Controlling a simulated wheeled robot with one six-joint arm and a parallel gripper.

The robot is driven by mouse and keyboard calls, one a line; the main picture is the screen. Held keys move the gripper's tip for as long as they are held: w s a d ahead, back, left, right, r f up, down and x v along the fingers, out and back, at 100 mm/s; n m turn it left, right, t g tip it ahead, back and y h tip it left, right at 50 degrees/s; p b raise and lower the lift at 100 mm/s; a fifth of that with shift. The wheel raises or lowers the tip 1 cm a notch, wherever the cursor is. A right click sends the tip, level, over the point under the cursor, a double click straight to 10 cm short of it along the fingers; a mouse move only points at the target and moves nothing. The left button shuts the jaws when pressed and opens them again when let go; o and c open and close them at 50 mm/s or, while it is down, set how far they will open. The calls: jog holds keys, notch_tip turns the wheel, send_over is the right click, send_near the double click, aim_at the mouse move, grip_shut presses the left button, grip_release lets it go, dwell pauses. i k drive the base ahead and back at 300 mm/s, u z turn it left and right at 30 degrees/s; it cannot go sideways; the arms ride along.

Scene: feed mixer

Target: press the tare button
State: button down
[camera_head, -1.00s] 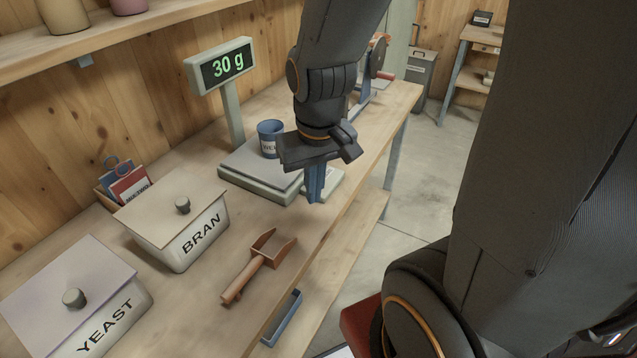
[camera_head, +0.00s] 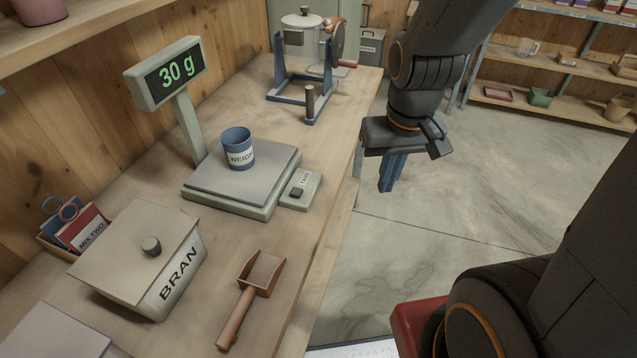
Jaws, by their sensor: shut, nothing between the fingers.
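The tare button (camera_head: 296,192) is a small dark key on a pale green pad (camera_head: 305,200) labelled TARE, at the right side of the scale (camera_head: 232,205). The scale's display (camera_head: 174,71) reads 30 g. A blue cup (camera_head: 237,147) labelled WEIGH stands upright on the scale plate. My gripper (camera_head: 390,186) points down with its blue fingers together and empty. In the picture it is to the right of the tare button, past the bench edge and over the floor, apart from the pad.
A wooden scoop (camera_head: 252,292) lies on the bench in front of the scale. A BRAN box (camera_head: 145,262) stands at the left. A mixer with a blue frame (camera_head: 302,85) stands at the bench's far end. Open floor lies right of the bench.

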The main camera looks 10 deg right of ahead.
aim_at(296, 192)
jog(key=k, duration=0.95)
jog(key=u, duration=0.9)
jog(key=i, duration=0.5)
jog(key=z, duration=0.05)
